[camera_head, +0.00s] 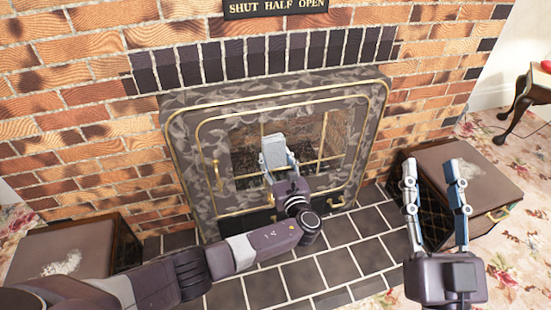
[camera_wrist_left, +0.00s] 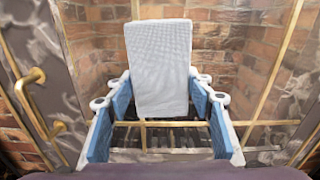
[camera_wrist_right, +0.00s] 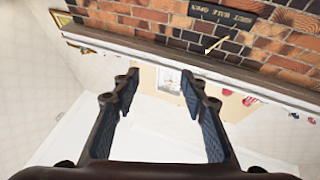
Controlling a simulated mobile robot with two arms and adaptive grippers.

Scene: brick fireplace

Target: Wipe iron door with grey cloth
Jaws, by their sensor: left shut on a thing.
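The iron door (camera_head: 190,150) is a grey, leaf-patterned panel with gold trim and a glazed middle, set in the brick fireplace. My left gripper (camera_head: 274,160) is shut on the grey cloth (camera_head: 275,148), in front of the glazed part. In the left wrist view the pale grey cloth (camera_wrist_left: 158,70) stands upright between the fingers, with the door's gold bars behind it. Whether the cloth touches the door I cannot tell. My right gripper (camera_head: 435,185) is open and empty, in front of the right-hand box; its spread fingers also show in the right wrist view (camera_wrist_right: 158,90).
A brown-topped box (camera_head: 470,170) stands right of the hearth, and another box (camera_head: 70,250) stands at the left. Dark hearth tiles (camera_head: 330,262) lie before the door. A gold handle (camera_head: 217,174) sticks out at the door's left. A dark-legged table (camera_head: 530,95) is at far right.

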